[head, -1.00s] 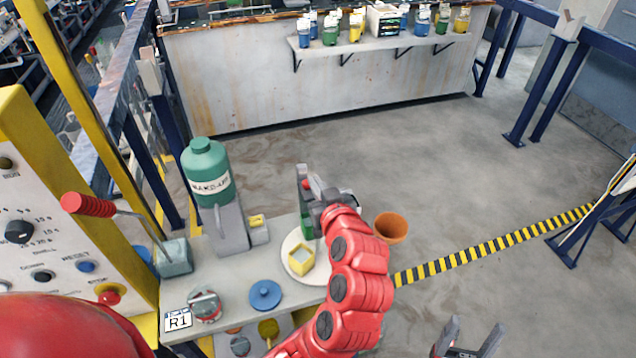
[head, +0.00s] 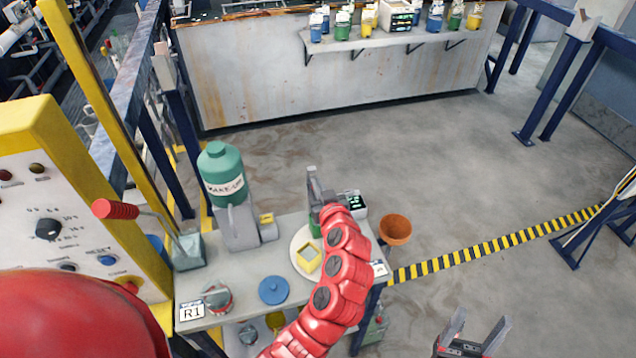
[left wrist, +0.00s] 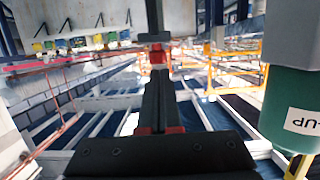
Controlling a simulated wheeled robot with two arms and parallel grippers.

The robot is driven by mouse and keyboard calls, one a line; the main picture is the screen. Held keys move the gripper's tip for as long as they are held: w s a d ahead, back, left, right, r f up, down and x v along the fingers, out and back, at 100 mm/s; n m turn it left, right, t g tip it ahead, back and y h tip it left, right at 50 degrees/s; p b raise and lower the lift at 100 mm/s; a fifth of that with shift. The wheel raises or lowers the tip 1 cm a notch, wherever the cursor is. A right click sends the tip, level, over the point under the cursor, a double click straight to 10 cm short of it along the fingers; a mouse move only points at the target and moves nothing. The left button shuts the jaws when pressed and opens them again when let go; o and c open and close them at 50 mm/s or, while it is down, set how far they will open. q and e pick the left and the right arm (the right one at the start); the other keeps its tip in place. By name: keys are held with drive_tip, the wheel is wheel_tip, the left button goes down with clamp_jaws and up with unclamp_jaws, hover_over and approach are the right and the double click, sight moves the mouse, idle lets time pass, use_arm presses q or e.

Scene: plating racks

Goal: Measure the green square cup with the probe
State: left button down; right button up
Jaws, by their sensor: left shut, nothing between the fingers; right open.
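A yellow-rimmed square cup (head: 308,262) stands on a white round plate (head: 299,240) on the grey bench. A green thing (head: 315,215) shows just beyond it, partly hidden by my left gripper and arm; I cannot tell if it is the green square cup. My left gripper (head: 314,182) is above the back of the bench, shut and empty; its fingers also show in the left wrist view (left wrist: 157,76). A small device with a green display (head: 355,203) stands right of it. I cannot make out a probe. My right gripper (head: 474,330) is open and empty at the bottom.
A teal MAKE-UP bottle (head: 221,172) on a grey stand is left of my left gripper. A blue lid (head: 273,290), an R1 label (head: 192,312) and a lever control panel (head: 48,215) are nearer. An orange pot (head: 396,229) is off the bench's right end.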

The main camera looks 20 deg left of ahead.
use_arm(q)
wheel_tip(320, 180, down, 6)
drive_tip(key=b, duration=0.9)
drive_tip(key=shift+f+b, duration=0.2)
drive_tip(key=shift+b, duration=0.1)
